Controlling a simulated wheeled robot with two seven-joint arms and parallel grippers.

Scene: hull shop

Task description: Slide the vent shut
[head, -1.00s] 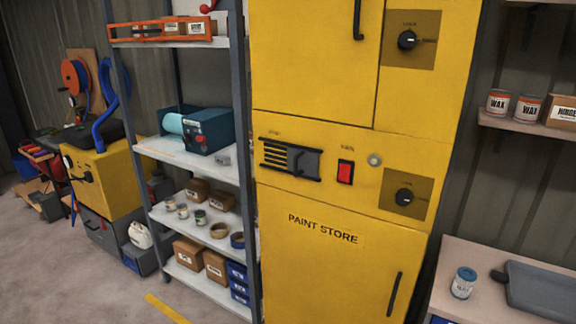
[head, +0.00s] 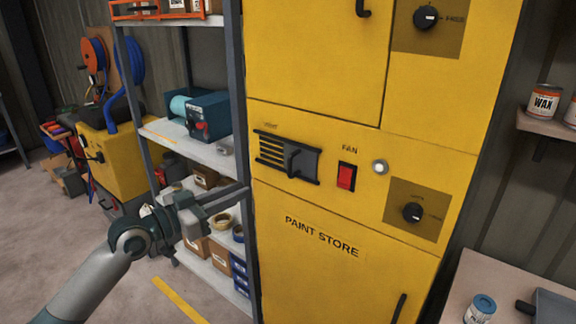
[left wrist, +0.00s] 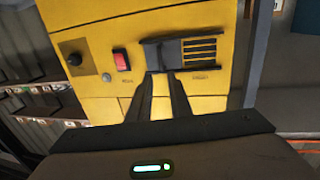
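The vent (head: 270,150) is a dark slotted grille between two rails on the front of the yellow paint store cabinet (head: 340,210). Its sliding plate (head: 303,162) with a protruding handle covers the right part; several slots show bare on the left. The left wrist view shows the vent upside down, with slots (left wrist: 199,48) to the right and the plate (left wrist: 162,54) to the left. My left gripper (head: 242,192) is left of and below the vent, apart from it, pointing at the cabinet. Its fingers (left wrist: 159,77) are slightly apart with nothing between them. My right gripper is out of view.
A red fan switch (head: 346,177), a round light button (head: 380,167) and a dark knob (head: 412,212) sit right of the vent. A grey metal shelf (head: 205,150) with boxes and tins stands left of the cabinet, behind my left arm. A workbench (head: 500,280) is at lower right.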

